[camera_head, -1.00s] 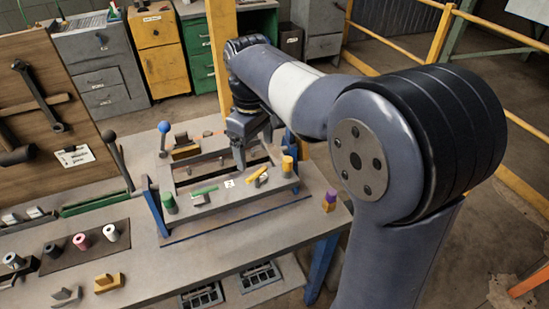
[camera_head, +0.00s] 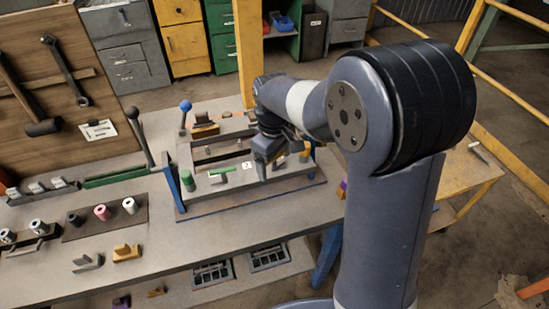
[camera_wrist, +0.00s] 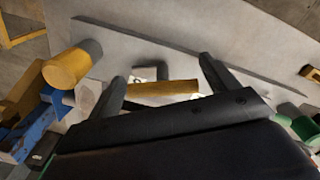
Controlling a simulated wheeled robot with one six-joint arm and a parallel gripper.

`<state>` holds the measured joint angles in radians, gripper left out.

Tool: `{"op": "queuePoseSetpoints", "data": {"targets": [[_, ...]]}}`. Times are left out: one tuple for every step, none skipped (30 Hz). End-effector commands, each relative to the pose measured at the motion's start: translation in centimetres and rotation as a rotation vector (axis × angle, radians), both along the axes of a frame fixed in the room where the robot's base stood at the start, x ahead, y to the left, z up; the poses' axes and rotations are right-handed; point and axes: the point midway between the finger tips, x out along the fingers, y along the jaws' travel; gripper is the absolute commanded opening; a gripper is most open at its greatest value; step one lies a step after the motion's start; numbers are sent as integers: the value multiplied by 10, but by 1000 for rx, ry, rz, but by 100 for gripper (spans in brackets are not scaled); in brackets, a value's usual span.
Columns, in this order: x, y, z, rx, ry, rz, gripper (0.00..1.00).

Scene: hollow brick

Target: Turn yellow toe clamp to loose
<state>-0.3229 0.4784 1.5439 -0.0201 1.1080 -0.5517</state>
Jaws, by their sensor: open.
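The yellow toe clamp (camera_wrist: 163,88) shows as a short yellow bar in the wrist view, lying roughly level across the picture on the grey fixture plate (camera_wrist: 200,50). My gripper (camera_wrist: 163,74) is open, with one finger near each end of the bar. I cannot tell whether either finger touches it. In the head view my gripper (camera_head: 268,164) is low over the right part of the fixture and hides most of the yellow clamp. The green toe clamp (camera_head: 222,170) lies to its left on the same plate.
A yellow cylinder (camera_wrist: 68,66) stands close to my left finger in the wrist view, with a blue part (camera_wrist: 35,128) beside it. A green cylinder (camera_head: 187,180) stands at the fixture's left end. A blue-knobbed lever (camera_head: 185,106) rises behind.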

Motion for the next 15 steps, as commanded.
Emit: {"op": "queuePoseSetpoints", "data": {"targets": [[0, 0, 0, 0, 0, 0, 82], [0, 0, 0, 0, 0, 0, 82], [0, 0, 0, 0, 0, 0, 82], [0, 0, 0, 0, 0, 0, 80], [0, 0, 0, 0, 0, 0, 78], [0, 0, 0, 0, 0, 0, 74], [0, 0, 0, 0, 0, 0, 72], [0, 0, 0, 0, 0, 0, 70], [0, 0, 0, 0, 0, 0, 66], [0, 0, 0, 0, 0, 0, 64], [0, 0, 0, -1, -1, 0, 61], [0, 0, 0, -1, -1, 0, 58], [0, 0, 0, -1, -1, 0, 56], [0, 0, 0, 0, -1, 0, 53], [1, 0, 1, 0, -2, 0, 50]]}}
